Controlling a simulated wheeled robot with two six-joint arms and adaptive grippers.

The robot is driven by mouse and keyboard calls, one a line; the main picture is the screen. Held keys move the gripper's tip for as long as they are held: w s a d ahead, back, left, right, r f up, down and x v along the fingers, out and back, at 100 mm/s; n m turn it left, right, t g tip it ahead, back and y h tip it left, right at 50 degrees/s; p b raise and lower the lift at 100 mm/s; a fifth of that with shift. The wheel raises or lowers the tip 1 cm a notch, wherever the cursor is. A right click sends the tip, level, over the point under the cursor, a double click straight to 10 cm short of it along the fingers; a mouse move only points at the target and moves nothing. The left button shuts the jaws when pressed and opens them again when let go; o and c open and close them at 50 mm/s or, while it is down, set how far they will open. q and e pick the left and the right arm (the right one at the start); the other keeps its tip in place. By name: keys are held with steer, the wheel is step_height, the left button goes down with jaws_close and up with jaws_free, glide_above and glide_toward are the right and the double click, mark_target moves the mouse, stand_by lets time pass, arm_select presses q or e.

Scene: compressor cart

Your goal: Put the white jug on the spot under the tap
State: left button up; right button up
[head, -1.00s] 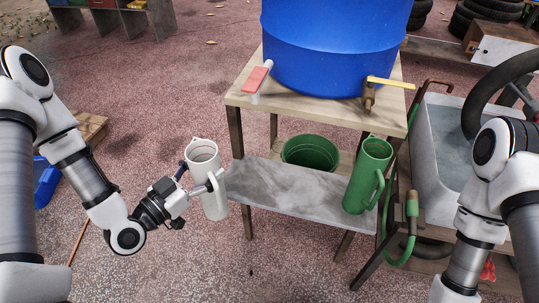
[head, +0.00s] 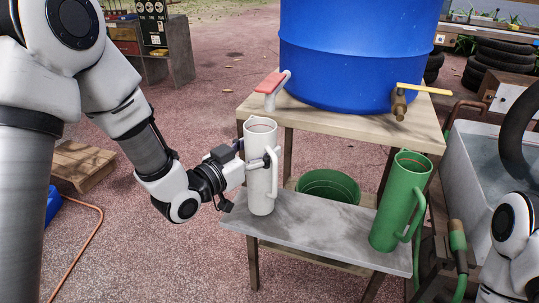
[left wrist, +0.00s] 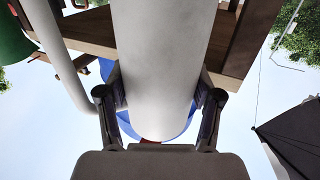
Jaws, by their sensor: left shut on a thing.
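The white jug (head: 261,185) is upright over the left end of the grey shelf (head: 300,220), below the red-handled tap (head: 271,88). I cannot tell if its base touches the shelf. My left gripper (head: 258,163) comes from the left and is shut around the jug's body. In the left wrist view the jug (left wrist: 160,60) fills the middle between both fingers (left wrist: 159,100), with its handle at the left. A second tap with a yellow lever (head: 399,103) is on the right of the blue barrel (head: 355,65). My right gripper is out of view.
A tall green jug (head: 400,205) stands on the shelf's right part. A green bucket (head: 328,187) is behind the shelf. The wooden stand's top (head: 345,125) overhangs at the back. A hose nozzle (head: 457,240) and a grey basin (head: 480,165) are at the right.

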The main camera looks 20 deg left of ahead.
arm_select(q)
steer(key=x, duration=0.3)
steer(key=shift+w, duration=0.1)
steer(key=shift+f+b, duration=0.5)
steer(key=shift+f, duration=0.4)
steer(key=o, duration=1.5)
